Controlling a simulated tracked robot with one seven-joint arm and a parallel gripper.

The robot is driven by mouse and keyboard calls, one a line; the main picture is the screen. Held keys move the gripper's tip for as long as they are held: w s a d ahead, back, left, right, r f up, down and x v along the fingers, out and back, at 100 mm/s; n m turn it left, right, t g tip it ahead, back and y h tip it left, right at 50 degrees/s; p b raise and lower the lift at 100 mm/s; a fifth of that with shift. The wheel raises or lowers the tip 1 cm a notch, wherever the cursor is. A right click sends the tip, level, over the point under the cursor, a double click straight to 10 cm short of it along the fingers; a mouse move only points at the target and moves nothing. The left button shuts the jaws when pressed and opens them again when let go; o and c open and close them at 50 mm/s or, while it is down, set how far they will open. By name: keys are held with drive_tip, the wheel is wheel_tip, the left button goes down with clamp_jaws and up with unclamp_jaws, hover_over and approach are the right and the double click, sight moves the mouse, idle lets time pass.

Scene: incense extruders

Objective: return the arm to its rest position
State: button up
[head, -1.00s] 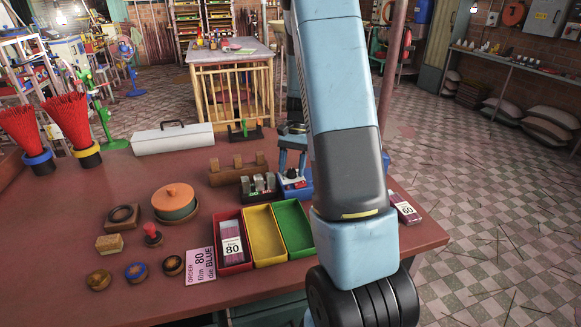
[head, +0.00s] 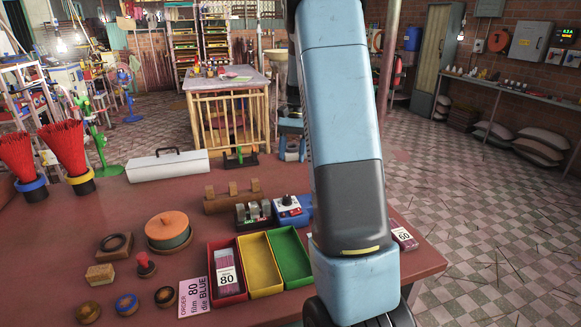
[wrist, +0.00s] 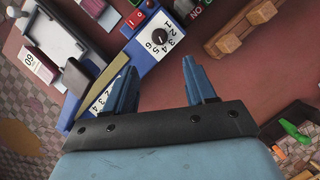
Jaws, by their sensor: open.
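My arm stands large in front of the red-topped table (head: 60,250) in the head view, hiding part of its right side. My gripper (head: 292,155) shows small at the left of the arm, above the far edge of the table. In the wrist view its two blue fingers (wrist: 158,75) are apart with nothing between them. The blue dial box (head: 292,211) stands on the table below the gripper. It also shows in the wrist view (wrist: 135,58), beyond the fingertips and apart from them.
Red (head: 241,295), yellow (head: 262,278) and green (head: 293,262) trays stand near the front. A wooden peg block (head: 232,203) and a white toolbox (head: 168,166) are farther back. A pack marked 60 (head: 404,238) lies right of the arm. Open floor lies to the right.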

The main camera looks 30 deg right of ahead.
drive_tip(key=shift+w+d+r, duration=0.15)
drive_tip(key=shift+r, duration=0.25)
drive_tip(key=s+a+r+n+t+h, duration=0.2)
drive_tip(key=s+a+r+n+t, duration=0.15)
drive_tip(key=s+a+r, duration=0.7)
drive_tip(key=s+a+r+n+t, duration=0.1)
drive_tip(key=s+a+n+t, duration=0.1)
drive_tip(key=s, duration=0.6)
drive_tip(key=s+a+n+t+h, duration=0.1)
drive_tip(key=s+a+n+t, duration=0.2)
drive_tip(key=s, duration=0.6)
drive_tip(key=shift+s+a+r+n, duration=0.15)
drive_tip(key=shift+a+r+n, duration=0.25)
drive_tip(key=shift+a, duration=0.65)
